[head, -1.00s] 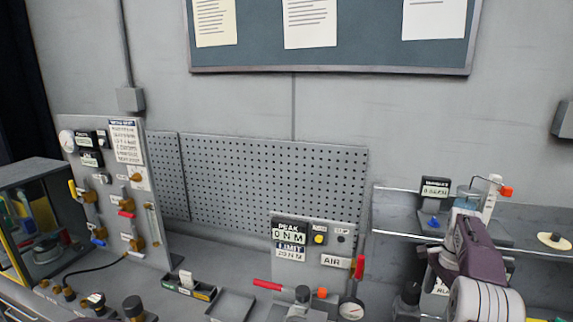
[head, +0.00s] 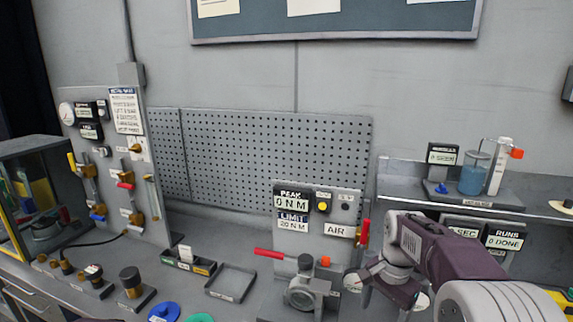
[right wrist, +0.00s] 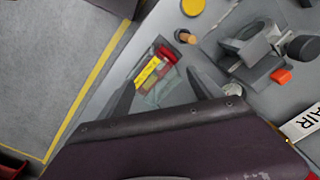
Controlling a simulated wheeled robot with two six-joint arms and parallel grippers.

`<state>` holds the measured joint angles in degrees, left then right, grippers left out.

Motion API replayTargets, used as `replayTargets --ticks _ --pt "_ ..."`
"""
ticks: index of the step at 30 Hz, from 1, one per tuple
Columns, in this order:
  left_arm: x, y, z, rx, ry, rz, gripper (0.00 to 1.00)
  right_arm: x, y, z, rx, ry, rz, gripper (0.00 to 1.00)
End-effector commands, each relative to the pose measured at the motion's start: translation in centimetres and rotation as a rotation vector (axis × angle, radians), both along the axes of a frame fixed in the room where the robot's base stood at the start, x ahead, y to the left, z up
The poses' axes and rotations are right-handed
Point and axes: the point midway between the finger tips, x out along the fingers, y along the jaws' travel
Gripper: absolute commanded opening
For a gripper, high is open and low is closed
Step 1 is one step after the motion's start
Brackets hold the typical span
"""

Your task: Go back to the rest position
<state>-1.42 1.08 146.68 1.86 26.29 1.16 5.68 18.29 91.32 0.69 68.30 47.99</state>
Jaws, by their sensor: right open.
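My right arm comes in from the right in the head view, with its gripper end low in front of the right shelf, beside the test stand (head: 325,240). In the right wrist view the right gripper (right wrist: 160,88) has its two fingers apart, with nothing held between them. A small tray with a yellow label and red item (right wrist: 155,70) shows beyond the fingertips, apart from them. My left gripper is out of view.
A valve panel (head: 115,180) and a box-like cabinet (head: 30,160) stand at the left. An empty tray (head: 231,283) and several knobbed parts lie on the bench. The right shelf (head: 540,207) carries a beaker (head: 475,175). Pegboard (head: 280,150) lines the back.

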Motion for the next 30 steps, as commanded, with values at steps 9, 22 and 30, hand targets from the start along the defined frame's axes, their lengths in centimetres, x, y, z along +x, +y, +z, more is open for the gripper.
replayTargets --ticks 9,22,30 --pt "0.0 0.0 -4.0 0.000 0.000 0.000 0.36 -15.0 4.5 -13.6 -0.006 0.015 0.616 0.75" --pt "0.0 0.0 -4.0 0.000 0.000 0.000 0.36 -15.0 4.4 -15.6 -0.058 -0.075 0.919 0.75" --pt "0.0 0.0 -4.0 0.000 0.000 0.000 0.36 -15.0 4.4 -15.6 -0.057 -0.074 0.916 0.75"
